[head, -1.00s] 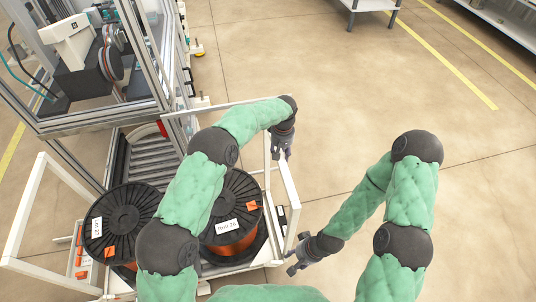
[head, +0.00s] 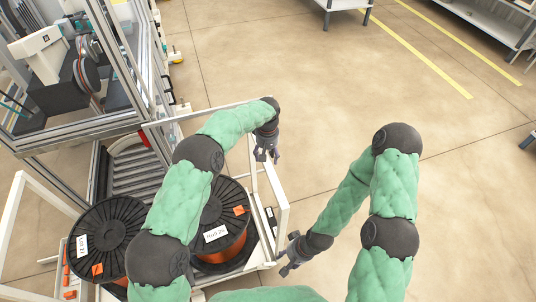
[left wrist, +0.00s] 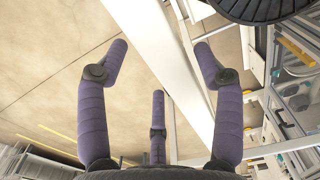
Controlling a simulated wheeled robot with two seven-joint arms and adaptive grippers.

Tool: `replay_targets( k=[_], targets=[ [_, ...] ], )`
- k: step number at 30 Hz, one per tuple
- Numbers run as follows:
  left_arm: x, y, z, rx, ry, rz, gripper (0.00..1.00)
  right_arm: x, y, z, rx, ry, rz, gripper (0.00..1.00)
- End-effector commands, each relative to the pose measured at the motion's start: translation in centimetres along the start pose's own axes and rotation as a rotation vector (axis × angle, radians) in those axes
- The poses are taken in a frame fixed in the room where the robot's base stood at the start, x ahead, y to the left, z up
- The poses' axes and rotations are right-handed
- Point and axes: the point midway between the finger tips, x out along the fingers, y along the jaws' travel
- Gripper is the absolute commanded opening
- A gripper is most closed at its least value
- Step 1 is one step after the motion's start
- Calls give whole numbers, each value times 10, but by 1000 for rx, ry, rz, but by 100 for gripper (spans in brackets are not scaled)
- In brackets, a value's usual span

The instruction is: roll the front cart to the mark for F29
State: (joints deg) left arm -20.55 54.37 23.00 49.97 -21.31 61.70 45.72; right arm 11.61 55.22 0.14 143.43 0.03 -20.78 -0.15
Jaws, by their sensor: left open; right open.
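A white-framed cart (head: 275,184) stands at the lower left in the head view, with a black-flanged spool of copper wire (head: 230,246) inside its frame. My left gripper (head: 266,155) is open above the cart's upper right rail. In the left wrist view a white bar (left wrist: 160,50) runs between the spread purple fingers of my left gripper (left wrist: 160,65), without visible gripping. My right gripper (head: 287,262) is open and empty, low beside the cart's near right corner. My left arm hides part of the cart and spool. I cannot make out a mark for F29.
A second spool (head: 108,235) is at the left. A roller conveyor (head: 133,172) and a framed machine (head: 85,75) lie beyond the cart. The floor (head: 330,100) to the right is open, with yellow lines (head: 425,55) and a table (head: 345,4) farther off.

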Motion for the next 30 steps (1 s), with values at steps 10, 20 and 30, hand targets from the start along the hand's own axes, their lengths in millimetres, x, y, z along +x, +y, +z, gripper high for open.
replay_targets(
  k=[10,20,30],
  targets=[
    [-53,2,0,1,4,3,67,0,0,0,0,0,0,47],
    [-107,3,0,3,2,3,67,0,0,0,0,0,0,47],
    [-119,3,1,2,0,2,67,0,0,0,0,0,0,47]
  ],
)
